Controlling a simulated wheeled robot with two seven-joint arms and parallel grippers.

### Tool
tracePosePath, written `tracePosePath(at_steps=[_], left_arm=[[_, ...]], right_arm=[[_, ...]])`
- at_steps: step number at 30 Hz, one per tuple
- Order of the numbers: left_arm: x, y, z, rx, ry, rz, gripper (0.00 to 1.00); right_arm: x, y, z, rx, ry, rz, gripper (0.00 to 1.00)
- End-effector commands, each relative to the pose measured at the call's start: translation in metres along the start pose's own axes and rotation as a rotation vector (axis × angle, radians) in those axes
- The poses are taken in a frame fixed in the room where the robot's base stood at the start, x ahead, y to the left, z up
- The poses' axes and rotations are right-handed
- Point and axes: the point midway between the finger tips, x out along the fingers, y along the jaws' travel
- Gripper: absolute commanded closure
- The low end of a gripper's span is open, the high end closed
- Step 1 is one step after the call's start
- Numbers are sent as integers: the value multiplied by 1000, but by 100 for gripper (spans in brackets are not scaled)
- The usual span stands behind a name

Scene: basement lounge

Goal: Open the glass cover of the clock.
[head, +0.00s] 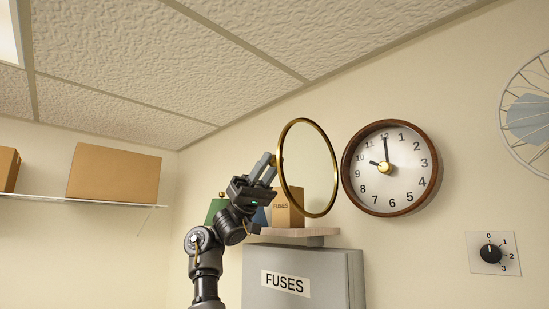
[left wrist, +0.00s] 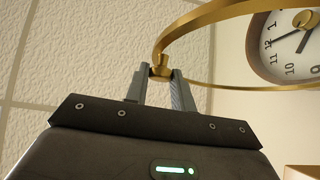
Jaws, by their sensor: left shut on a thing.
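The clock (head: 391,168) hangs on the wall, with a brown wooden rim and a white face. Its face also shows at the upper right of the left wrist view (left wrist: 290,40). The glass cover (head: 308,168), a brass ring, stands swung out to the left of the clock, its face bare. My left gripper (head: 270,170) is at the cover's left edge. In the left wrist view my left gripper (left wrist: 160,75) is shut on a small brass knob (left wrist: 161,66) on the ring. My right gripper is not in view.

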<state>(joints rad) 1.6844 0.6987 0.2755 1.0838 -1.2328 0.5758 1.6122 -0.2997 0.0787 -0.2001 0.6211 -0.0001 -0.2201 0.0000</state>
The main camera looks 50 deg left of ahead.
Motion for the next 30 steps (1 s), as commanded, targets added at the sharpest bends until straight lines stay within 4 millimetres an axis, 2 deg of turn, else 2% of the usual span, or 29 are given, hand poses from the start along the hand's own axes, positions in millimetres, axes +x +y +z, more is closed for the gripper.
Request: tracePosePath(at_steps=[13, 14, 18, 26, 30], left_arm=[[-1, 0, -3, -1, 2, 4, 100], [-1, 0, -3, -1, 2, 4, 72], [-1, 0, -2, -2, 1, 4, 55], [-2, 0, -2, -3, 0, 4, 55], [-14, 0, 0, -2, 0, 2, 55]], right_arm=[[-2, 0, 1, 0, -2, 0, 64], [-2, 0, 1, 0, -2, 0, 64], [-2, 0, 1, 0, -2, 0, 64], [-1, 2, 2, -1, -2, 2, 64], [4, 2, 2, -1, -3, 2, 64]])
